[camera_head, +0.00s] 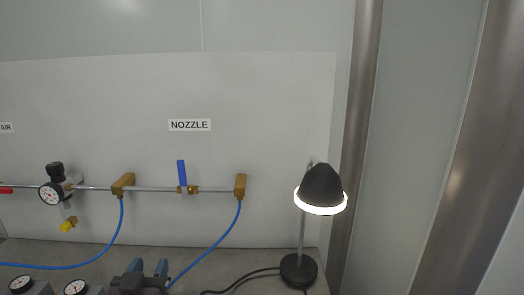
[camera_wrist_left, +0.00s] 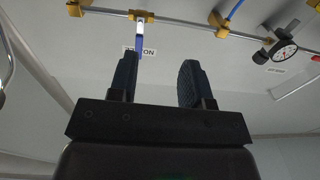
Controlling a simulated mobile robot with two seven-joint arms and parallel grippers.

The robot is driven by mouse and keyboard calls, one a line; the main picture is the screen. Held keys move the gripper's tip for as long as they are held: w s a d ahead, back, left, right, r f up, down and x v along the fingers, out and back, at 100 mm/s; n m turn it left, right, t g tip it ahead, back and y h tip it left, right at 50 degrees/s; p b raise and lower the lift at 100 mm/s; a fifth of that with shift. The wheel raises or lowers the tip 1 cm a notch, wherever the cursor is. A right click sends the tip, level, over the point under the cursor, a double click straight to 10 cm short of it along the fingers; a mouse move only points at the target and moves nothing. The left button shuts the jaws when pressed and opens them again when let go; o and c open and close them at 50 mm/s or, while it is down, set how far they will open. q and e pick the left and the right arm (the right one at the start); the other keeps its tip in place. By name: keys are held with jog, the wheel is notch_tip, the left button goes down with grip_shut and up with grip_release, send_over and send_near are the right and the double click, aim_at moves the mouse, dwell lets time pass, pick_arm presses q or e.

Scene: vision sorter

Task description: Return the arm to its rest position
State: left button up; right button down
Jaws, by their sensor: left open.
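The gripper is open and empty. Most of the left arm is out of the head view. My right gripper is in neither view.
A wall pipe carries a blue-handled valve (camera_head: 182,175) under a NOZZLE label (camera_head: 189,125) and a pressure gauge (camera_head: 50,194). Blue hoses (camera_head: 212,243) hang near my gripper. A lit lamp (camera_head: 321,188) stands right. Bench gauges (camera_head: 21,284) sit lower left.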

pick_arm(q)
jog(key=s+a+f+g, duration=0.1)
jog(key=s+f+g, duration=0.1)
jog(key=s+f, duration=0.1)
jog(key=s+a+f+g, duration=0.1)
jog(key=s+f+g, duration=0.2)
jog(key=s+f, duration=0.1)
jog(key=s+a+f+g, duration=0.1)
jog(key=s+f+g, duration=0.1)
jog(key=s+f, duration=0.2)
jog(key=shift+a+f, duration=0.25)
jog(key=shift+f, duration=0.1)
jog(key=s+a+f+g, duration=0.1)
jog(key=s+f+g, duration=0.25)
jog(key=s, duration=0.45)
jog(key=s+a+f+g, duration=0.1)
jog(key=s+f+g, duration=0.25)
jog(key=s, duration=0.45)
jog(key=w+f+m+t, duration=0.1)
jog(key=w+f+t, duration=0.6)
jog(key=f, duration=0.2)
jog(key=shift+w+d+f, duration=0.2)
jog(key=shift+f, duration=0.05)
